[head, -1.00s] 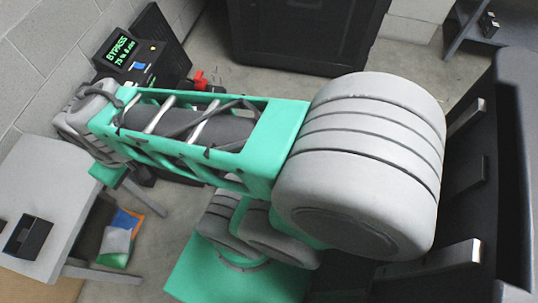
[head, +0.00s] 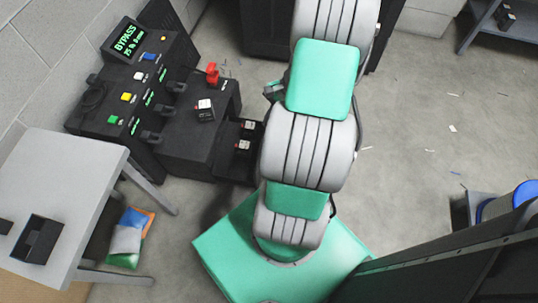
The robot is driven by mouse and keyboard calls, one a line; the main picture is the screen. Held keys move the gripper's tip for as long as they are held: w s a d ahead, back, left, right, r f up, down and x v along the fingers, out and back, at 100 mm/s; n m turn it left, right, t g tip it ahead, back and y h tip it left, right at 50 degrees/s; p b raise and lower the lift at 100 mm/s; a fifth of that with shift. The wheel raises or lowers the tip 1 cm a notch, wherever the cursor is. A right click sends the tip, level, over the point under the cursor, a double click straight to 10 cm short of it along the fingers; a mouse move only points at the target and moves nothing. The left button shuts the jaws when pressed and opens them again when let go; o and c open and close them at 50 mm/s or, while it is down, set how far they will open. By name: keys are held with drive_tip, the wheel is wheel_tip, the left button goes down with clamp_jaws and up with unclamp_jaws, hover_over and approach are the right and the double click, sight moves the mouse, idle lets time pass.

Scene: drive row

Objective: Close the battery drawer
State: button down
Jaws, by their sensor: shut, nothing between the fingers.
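The battery drawer (head: 234,168) is a dark tray standing out from the right side of the low black cabinet (head: 190,150) in the head view. It is open, and two dark blocks with white and red labels (head: 242,146) show in it. My arm covers the drawer's right end, so how far out it reaches cannot be told.
Another labelled block (head: 205,111) and a red handle (head: 212,73) are on the cabinet's top. A console (head: 130,85) with a BYPASS screen stands left of it. A grey table (head: 65,190) is at left, a dark panel (head: 440,265) at lower right. The right floor is mostly clear.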

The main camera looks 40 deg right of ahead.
drive_tip(key=s+d+f+m+t+y+b, duration=0.1)
drive_tip(key=s+d+f+m+t, duration=0.2)
drive_tip(key=f+m, duration=0.4)
drive_tip(key=s+d+f+m+t+b, duration=0.1)
drive_tip(key=s+d+f+m+t, duration=0.1)
drive_tip(key=s+d+f+m, duration=0.35)
drive_tip(key=shift+n, duration=0.65)
drive_tip(key=b+x, duration=0.1)
drive_tip(key=x, duration=0.4)
drive_tip(key=a+b+x, duration=0.1)
drive_tip(key=x, duration=0.4)
drive_tip(key=a+b+x, duration=0.1)
drive_tip(key=b+x, duration=0.1)
drive_tip(key=x, duration=0.2)
drive_tip(key=shift+a, duration=0.15)
drive_tip(key=shift+w+a+r, duration=0.1)
drive_tip(key=shift+w+a, duration=0.25)
drive_tip(key=shift+w, duration=0.05)
